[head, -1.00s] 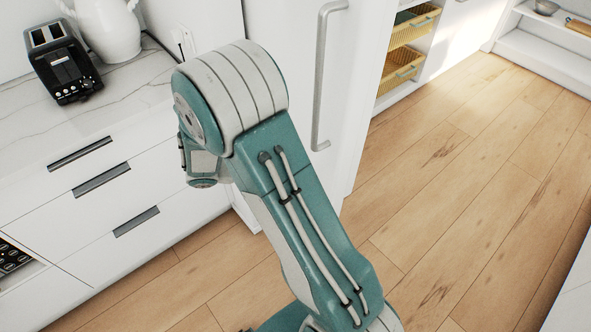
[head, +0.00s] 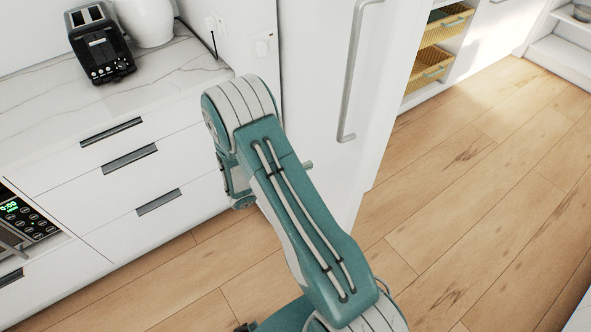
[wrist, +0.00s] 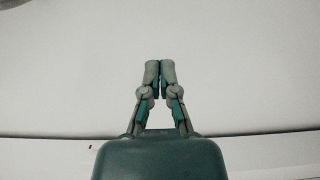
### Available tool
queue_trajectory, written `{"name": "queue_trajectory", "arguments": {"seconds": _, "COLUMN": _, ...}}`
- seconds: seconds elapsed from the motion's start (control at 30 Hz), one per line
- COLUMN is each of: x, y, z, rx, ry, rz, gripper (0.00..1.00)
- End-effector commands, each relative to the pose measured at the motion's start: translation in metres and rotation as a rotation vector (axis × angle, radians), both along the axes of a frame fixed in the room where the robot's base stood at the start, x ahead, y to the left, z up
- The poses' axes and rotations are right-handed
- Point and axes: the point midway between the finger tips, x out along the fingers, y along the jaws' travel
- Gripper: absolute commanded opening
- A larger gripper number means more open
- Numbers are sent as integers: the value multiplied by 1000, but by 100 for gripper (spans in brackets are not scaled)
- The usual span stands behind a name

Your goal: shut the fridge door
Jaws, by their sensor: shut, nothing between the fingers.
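The fridge door (head: 318,75) is a tall white panel with a long grey bar handle (head: 352,75), right of the counter in the head view. My arm covers part of its lower left, and I cannot tell how far it stands open. In the head view my gripper is hidden behind my arm. In the wrist view my gripper (wrist: 160,66) is shut and empty, its fingertips together in front of a plain pale surface (wrist: 235,65). I cannot tell whether they touch it.
A white drawer unit (head: 75,170) with a marble top stands at left, bearing a black toaster (head: 100,45) and a white jug (head: 150,20). A microwave (head: 28,220) shows at the left edge. Yellow baskets (head: 430,68) sit beyond the fridge. The wooden floor (head: 470,200) at right is clear.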

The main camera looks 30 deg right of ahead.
Motion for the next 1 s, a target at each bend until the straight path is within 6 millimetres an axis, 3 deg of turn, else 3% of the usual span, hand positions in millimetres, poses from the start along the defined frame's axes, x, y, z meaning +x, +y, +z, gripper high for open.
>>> {"name": "queue_trajectory", "arguments": {"seconds": 0.2, "x": -3, "y": -42, "z": 0, "rx": 0, "ry": 0, "rz": -4, "gripper": 0}}
{"name": "queue_trajectory", "arguments": {"seconds": 0.43, "x": -4, "y": -74, "z": 0, "rx": 2, "ry": 0, "rz": -3, "gripper": 0}}
{"name": "queue_trajectory", "arguments": {"seconds": 1.0, "x": -3, "y": -80, "z": 0, "rx": 0, "ry": 1, "rz": 3, "gripper": 0}}
